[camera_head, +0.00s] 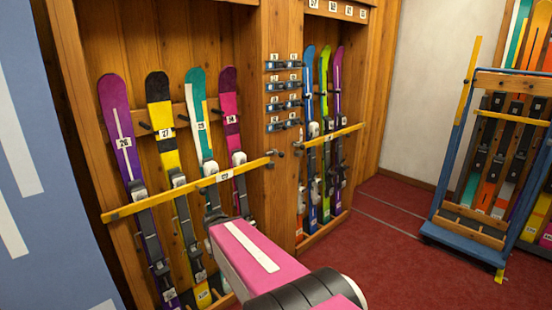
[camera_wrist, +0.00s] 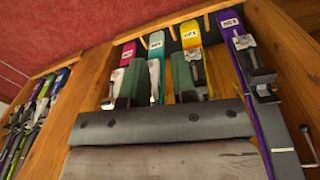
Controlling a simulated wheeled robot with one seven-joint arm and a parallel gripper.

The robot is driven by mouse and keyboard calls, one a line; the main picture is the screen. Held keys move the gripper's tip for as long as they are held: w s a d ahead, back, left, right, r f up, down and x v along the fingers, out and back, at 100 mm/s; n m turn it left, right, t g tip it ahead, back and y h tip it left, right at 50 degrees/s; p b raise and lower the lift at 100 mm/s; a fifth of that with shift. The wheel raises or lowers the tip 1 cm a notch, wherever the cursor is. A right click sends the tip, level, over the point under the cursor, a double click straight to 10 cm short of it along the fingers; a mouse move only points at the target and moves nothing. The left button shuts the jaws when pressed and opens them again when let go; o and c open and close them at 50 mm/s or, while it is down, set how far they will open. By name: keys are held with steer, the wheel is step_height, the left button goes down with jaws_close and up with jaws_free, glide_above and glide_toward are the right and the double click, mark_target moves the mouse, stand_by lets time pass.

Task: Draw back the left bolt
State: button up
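The left bolt (camera_head: 271,154) is a small metal fitting with a dark knob at the right end of the left yellow bar (camera_head: 205,184), on the wooden post between the rack's bays. The bar crosses the left bay's skis. My gripper (camera_wrist: 157,86) shows in the wrist view with two dark green fingers apart and nothing held between them. Skis stand beyond the fingers. In the head view my pink arm hides the gripper. A metal rod with a handle (camera_wrist: 309,150) shows at the wrist view's right edge; I cannot tell which fitting it is.
The right bay has its own yellow bar (camera_head: 333,137) and bolt (camera_head: 299,149). Several bindings (camera_head: 284,95) hang on the post. A blue ski trolley (camera_head: 452,165) stands at the right. Red carpet (camera_head: 385,245) is clear between rack and trolley.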

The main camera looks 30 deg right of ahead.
steer(key=w+d+n+h, duration=0.1)
steer(key=d, duration=0.2)
steer(key=w+d+r+n+h, duration=0.1)
steer(key=d+n+h, duration=0.1)
steer(key=d, duration=0.1)
steer(key=w+d+r+n+t+h, duration=0.1)
steer(key=w+d, duration=0.1)
steer(key=d, duration=0.1)
steer(key=shift+r+h, duration=0.1)
steer(key=shift+h, duration=0.2)
jaws_close()
steer(key=w+d+r+n+t+h, duration=0.3)
steer(key=w+d+r+n+h, duration=0.3)
steer(key=r+n, duration=0.3)
steer(key=w+d+r+n+t+h, duration=0.4)
steer(key=w+d+r+n+h, duration=0.2)
steer(key=r, duration=0.5)
steer(key=shift+w+d+n+t+h, duration=0.2)
steer(key=shift+d+n+t+h, duration=0.15)
steer(key=shift+d+n, duration=1.25)
steer(key=shift+a, duration=0.3)
